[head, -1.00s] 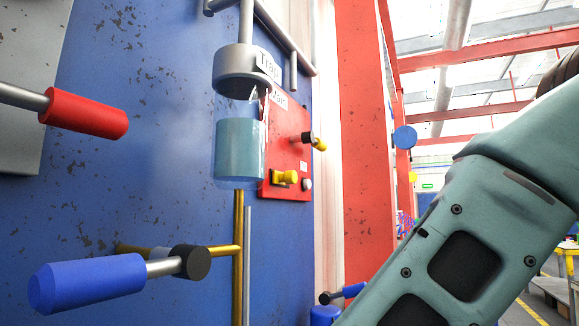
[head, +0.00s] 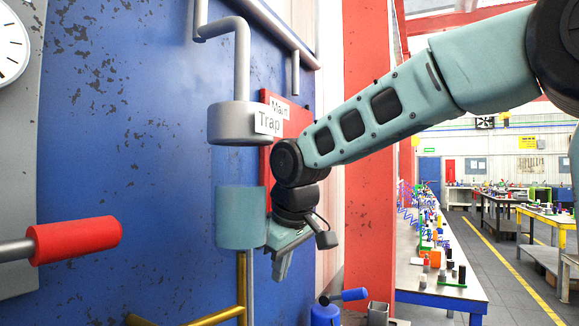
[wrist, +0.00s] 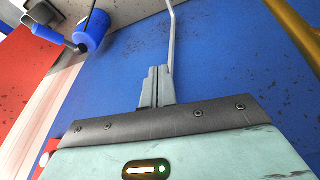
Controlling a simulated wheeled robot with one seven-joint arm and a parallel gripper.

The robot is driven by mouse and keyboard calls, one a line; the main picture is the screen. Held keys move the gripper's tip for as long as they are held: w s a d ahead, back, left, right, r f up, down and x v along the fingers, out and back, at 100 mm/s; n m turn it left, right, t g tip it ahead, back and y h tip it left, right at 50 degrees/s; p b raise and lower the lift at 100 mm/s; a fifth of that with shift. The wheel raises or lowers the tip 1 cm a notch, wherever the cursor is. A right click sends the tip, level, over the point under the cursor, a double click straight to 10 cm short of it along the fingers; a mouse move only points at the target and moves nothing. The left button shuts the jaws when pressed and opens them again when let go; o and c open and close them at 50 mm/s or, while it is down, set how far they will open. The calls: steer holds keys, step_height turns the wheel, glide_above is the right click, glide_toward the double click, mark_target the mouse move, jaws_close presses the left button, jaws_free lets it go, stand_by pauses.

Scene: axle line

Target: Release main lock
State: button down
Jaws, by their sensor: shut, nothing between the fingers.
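A red panel (head: 300,122) labelled "Main" (head: 280,107) is on the blue wall in the head view. My arm covers most of it, so its knobs and lever are hidden. My gripper (head: 279,270) points down just below and in front of the panel, right of the translucent cylinder under the grey "Trap" cap (head: 240,125). In the wrist view my gripper (wrist: 156,82) has its fingers together, with nothing between them, against a background of blue wall. No lock part is clearly visible there.
A red-handled lever (head: 75,240) sticks out at left. A brass pipe (head: 215,316) runs below the cylinder. A blue valve (head: 325,312) with a handle is at lower middle, and shows in the wrist view (wrist: 95,28). A red post (head: 370,160) stands right. Workbenches are beyond.

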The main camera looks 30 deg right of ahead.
step_height(320, 180, up, 23)
steer(key=d+n+t+h+p, duration=0.1)
steer(key=d+t, duration=0.1)
steer(key=shift+w+d+f, duration=0.15)
steer(key=shift+w, duration=0.25)
steer(key=w+d+f+p, duration=0.4)
steer(key=w+f, duration=0.3)
steer(key=f, duration=0.2)
steer(key=shift+w+d+p, duration=0.3)
steer(key=shift+w+p, duration=0.1)
steer(key=shift+p, duration=0.15)
